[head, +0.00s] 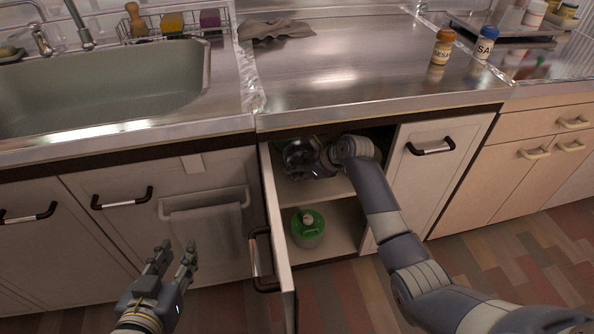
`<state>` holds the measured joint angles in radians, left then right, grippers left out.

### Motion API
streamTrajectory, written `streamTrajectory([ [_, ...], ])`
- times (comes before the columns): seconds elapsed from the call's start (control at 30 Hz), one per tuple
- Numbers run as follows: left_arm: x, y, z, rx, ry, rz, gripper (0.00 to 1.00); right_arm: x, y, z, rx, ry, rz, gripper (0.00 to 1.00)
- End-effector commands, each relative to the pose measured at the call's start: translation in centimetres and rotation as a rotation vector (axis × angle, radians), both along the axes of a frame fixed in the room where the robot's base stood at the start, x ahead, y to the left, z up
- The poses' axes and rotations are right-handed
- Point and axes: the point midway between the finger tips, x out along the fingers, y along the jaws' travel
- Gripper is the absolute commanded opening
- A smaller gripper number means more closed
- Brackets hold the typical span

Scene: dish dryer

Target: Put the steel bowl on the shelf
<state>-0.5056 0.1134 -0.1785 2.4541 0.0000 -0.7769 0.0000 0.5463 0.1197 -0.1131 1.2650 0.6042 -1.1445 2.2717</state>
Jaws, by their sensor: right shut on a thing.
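My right arm reaches into the open cabinet under the counter. My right gripper (318,160) is in the upper compartment, shut on the steel bowl (296,155), a shiny grey shape at the left of the opening. Gripper and shadow hide part of the bowl; I cannot tell whether it touches the shelf. The shelf (335,188) is a pale board across the middle of the cabinet. My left gripper (176,251) is open and empty in front of the closed cabinet doors, left of the open door.
The open cabinet door (275,220) stands out towards me, left of my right arm. A green-lidded container (307,226) stands in the lower compartment. A towel (208,235) hangs at the left. Two shakers stand on the counter (350,55), whose middle is clear.

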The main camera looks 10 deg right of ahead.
Motion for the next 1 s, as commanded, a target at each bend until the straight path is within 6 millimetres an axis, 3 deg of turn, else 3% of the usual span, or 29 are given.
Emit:
streamTrajectory([
  [0.43,0.01,-0.01,0.09,0.0,-0.001,0.0,0.32,0.04,0.03,0.02,0.002,-0.003,0.0,0.0],
  [0.47,-0.01,-0.01,0.0,0.0,0.002,0.0,0.32,-0.01,0.02,-0.1,0.001,-0.001,0.0,0.24],
  [0.53,-0.02,-0.01,-0.01,0.0,0.002,0.0,0.32,-0.01,0.02,-0.11,0.001,-0.001,0.0,0.39],
  [1.0,0.02,0.01,0.21,0.0,-0.002,0.0,0.32,-0.11,-0.08,0.27,0.0,-0.001,-0.001,0.39],
])
